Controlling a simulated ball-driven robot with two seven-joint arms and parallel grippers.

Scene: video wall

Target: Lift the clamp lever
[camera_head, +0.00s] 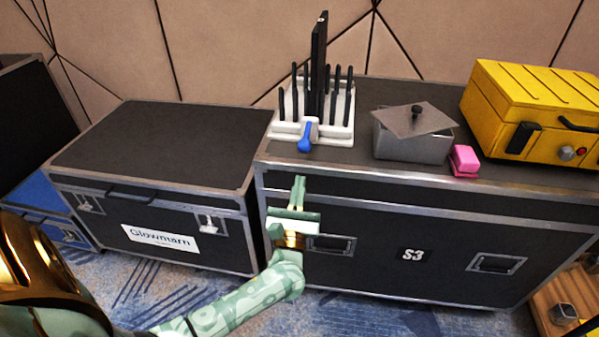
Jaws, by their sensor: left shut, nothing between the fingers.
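The clamp lever (305,137) is blue and slopes down at the front of a white rack (341,129). The rack stands on the taller black case (370,179) and holds several upright black rods or slats. My left gripper (298,182) is shut and empty. It points up, in front of the case's front edge, below the lever and apart from it in the picture. My right gripper is not in view.
A grey metal box (412,147) with a tilted lid, a pink block (463,160) and a yellow case (535,110) stand right of the rack. A lower black case (160,150) at left has a clear top. Blue patterned carpet (190,300) lies below.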

